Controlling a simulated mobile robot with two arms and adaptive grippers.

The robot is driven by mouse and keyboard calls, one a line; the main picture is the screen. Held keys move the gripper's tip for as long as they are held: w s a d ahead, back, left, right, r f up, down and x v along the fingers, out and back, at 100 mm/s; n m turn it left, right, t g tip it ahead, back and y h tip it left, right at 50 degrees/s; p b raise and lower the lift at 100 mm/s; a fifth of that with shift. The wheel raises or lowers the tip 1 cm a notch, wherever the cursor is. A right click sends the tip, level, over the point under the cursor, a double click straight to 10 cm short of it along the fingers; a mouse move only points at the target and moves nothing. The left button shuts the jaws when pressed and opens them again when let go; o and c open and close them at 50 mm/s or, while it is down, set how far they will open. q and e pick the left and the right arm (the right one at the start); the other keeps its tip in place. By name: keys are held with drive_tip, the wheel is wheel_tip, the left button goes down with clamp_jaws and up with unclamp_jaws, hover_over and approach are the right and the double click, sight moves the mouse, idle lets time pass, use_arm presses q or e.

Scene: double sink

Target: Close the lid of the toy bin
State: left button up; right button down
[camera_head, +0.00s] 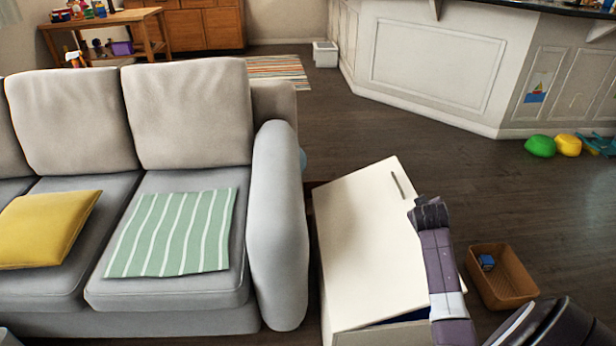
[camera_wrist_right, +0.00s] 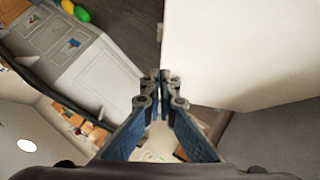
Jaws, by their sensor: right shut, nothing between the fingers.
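The toy bin (camera_head: 340,338) is a white box standing beside the sofa's right arm in the head view. Its white lid (camera_head: 365,240) has a dark handle slot near its far right edge. A dark gap with some blue inside shows under the lid's near edge, so the lid looks partly open. My right gripper (camera_head: 430,212) is shut and empty, at the lid's right edge; contact is unclear. In the right wrist view the closed fingertips (camera_wrist_right: 160,78) are beside the pale lid panel (camera_wrist_right: 240,50). My left gripper is not in view.
A grey sofa (camera_head: 276,225) with a striped green cloth (camera_head: 175,233) stands left of the bin. A brown basket (camera_head: 515,275) with a blue block stands on the floor to the right. Green and yellow toys (camera_head: 541,146) lie by the white counter. The floor between is clear.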

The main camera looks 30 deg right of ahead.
drive_tip(key=shift+m+y, duration=0.3)
drive_tip(key=shift+y, duration=0.1)
drive_tip(key=d+f, duration=0.1)
drive_tip(key=s+d+f, duration=0.1)
drive_tip(key=f, duration=0.1)
drive_tip(key=shift+s+d+f, duration=0.15)
drive_tip(key=shift+t+y, duration=0.3)
drive_tip(key=shift+y, duration=0.1)
drive_tip(key=f, duration=0.1)
drive_tip(key=d+f, duration=0.1)
drive_tip(key=s+d+f+b, duration=0.1)
drive_tip(key=f, duration=0.1)
drive_tip(key=shift+f, duration=0.1)
use_arm(q)
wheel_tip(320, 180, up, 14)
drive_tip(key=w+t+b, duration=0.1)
drive_tip(key=b, duration=0.2)
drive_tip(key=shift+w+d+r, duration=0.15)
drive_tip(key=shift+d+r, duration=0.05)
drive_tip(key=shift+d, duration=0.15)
use_arm(e)
wheel_tip(320, 180, down, 8)
drive_tip(key=s+d, duration=0.1)
drive_tip(key=d, duration=0.1)
drive_tip(key=shift+s+d+f, duration=0.2)
drive_tip(key=shift+d+f, duration=0.05)
drive_tip(key=shift+d, duration=0.1)
drive_tip(key=shift+v, duration=6.05)
